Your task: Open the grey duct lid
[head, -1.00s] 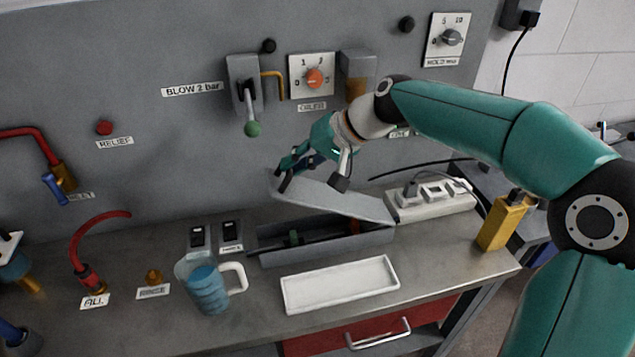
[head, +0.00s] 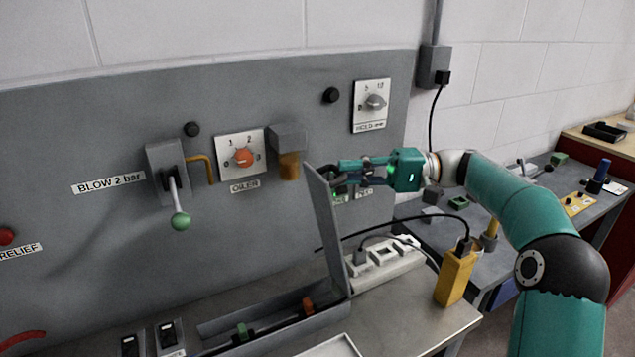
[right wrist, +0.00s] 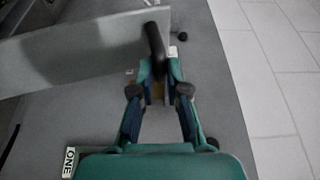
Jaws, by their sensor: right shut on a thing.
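The grey duct lid (head: 326,225) stands steeply upright at the right end of the open grey duct (head: 327,313). A green piece and an orange piece show inside the duct, along with dark cable. My right gripper (head: 338,177) is at the upper part of the lid, coming from the right, and is shut on it. In the right wrist view the lid (right wrist: 75,50) crosses the upper left, and a dark rounded part (right wrist: 155,45) sits just beyond the fingertips (right wrist: 160,92). The exact grip is partly hidden. My left gripper is out of view.
A white power strip (head: 385,265) and a yellow block (head: 455,277) stand right of the duct. A black cable loops behind the lid. The wall panel carries a green-knobbed lever (head: 180,220) and an orange dial (head: 243,157). A white tray (head: 335,347) lies in front.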

